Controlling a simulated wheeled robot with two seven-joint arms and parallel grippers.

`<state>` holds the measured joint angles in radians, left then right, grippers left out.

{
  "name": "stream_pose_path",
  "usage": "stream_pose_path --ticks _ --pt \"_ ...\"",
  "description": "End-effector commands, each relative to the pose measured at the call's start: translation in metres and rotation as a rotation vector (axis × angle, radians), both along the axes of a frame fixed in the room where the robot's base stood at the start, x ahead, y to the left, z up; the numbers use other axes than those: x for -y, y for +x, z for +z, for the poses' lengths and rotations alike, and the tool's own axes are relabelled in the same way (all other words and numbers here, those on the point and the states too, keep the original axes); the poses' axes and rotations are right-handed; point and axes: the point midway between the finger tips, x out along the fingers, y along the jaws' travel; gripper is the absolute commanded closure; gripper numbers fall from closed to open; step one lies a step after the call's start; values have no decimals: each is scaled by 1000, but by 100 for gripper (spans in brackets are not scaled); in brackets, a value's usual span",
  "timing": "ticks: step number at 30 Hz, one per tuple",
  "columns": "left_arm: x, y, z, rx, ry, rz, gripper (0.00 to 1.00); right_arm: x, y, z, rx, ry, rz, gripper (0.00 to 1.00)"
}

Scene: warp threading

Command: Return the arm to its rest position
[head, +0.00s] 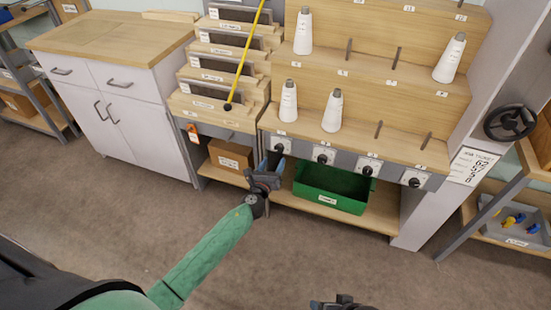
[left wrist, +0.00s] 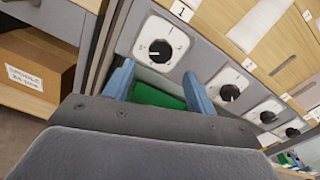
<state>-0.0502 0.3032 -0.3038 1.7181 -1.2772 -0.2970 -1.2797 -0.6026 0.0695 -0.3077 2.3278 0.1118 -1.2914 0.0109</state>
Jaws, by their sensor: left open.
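My left arm comes in from the lower left in the head view, with a green sleeve. Its gripper (head: 270,168) is in front of the wooden rack, just below the leftmost knob. In the left wrist view the left gripper (left wrist: 158,85) shows two blue fingers spread apart with nothing between them. The leftmost dial (left wrist: 160,48) lies beyond the fingers, and a bit of green bin shows between them. A small dark part of my right gripper (head: 343,302) shows at the bottom edge of the head view, and its fingers cannot be made out.
White cones stand on the stepped wooden rack (head: 405,98), some pegs bare. A green bin (head: 331,190) and a cardboard box (head: 231,156) sit on the low shelf. A white cabinet (head: 145,95) stands at left and a handwheel (head: 510,122) at right. The floor in front is clear.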

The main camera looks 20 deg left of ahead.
Motion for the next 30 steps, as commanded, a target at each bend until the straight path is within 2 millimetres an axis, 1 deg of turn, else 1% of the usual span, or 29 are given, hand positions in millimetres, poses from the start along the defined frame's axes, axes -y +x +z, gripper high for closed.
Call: stream_pose_path --ticks 2,6,23,26,28,30 --pt "0 -7 0 0 0 0 44 -1 0 -7 -2 0 0 26" --pt "-1 -13 0 0 1 0 44 -1 1 -9 4 1 -2 26" --pt "-1 -13 0 0 -8 0 44 1 1 -8 4 -2 -3 26" --pt "-1 -13 0 -2 -54 3 44 1 1 -8 4 -2 -2 26" --pt "-6 -13 0 -2 -114 27 44 1 0 -8 -1 -3 -1 26" --pt "-15 -13 -1 -4 -201 77 44 1 -2 -10 -13 -7 3 26"
